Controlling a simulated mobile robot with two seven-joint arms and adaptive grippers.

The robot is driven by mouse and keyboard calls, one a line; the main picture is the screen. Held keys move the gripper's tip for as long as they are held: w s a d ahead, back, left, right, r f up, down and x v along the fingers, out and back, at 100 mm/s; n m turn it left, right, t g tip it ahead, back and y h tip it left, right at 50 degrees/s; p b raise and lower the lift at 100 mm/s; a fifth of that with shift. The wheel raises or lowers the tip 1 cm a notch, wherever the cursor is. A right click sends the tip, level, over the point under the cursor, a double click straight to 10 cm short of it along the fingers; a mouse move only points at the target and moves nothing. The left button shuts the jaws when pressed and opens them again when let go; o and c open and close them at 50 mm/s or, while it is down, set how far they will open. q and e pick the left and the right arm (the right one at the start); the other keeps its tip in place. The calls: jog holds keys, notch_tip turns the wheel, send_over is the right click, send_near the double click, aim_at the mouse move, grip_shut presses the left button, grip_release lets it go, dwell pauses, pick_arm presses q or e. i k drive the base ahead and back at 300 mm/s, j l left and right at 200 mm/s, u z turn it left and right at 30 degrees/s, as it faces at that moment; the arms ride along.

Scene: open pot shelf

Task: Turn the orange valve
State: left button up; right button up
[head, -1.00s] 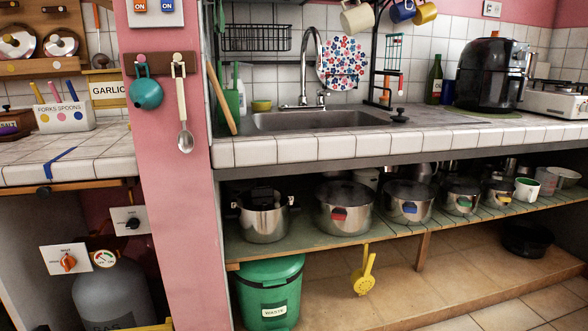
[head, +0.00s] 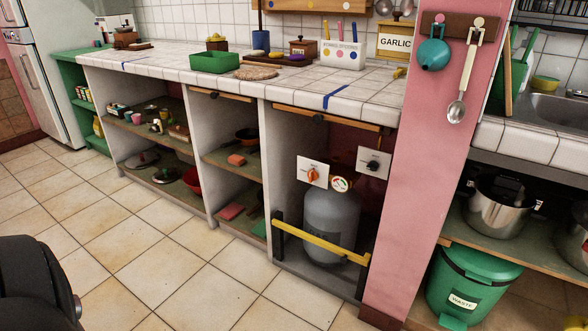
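The orange valve (head: 312,176) is a small knob on a white plate (head: 322,167) inside the open compartment under the tiled counter. It sits just left of a round gauge (head: 341,184) and above the shoulder of a grey gas cylinder (head: 331,222). A second white plate with a black knob (head: 373,166) is to its right. Neither gripper shows in the head view. A dark rounded shape at the lower left edge may be part of my own body.
A yellow bar (head: 320,243) crosses the front of the cylinder compartment. A pink pillar (head: 415,190) and a green waste bin (head: 470,284) stand to the right. Open shelves (head: 165,148) lie to the left. The tiled floor (head: 170,270) in front is clear.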

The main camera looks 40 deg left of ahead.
aim_at(312, 174)
jog(key=u, duration=1.05)
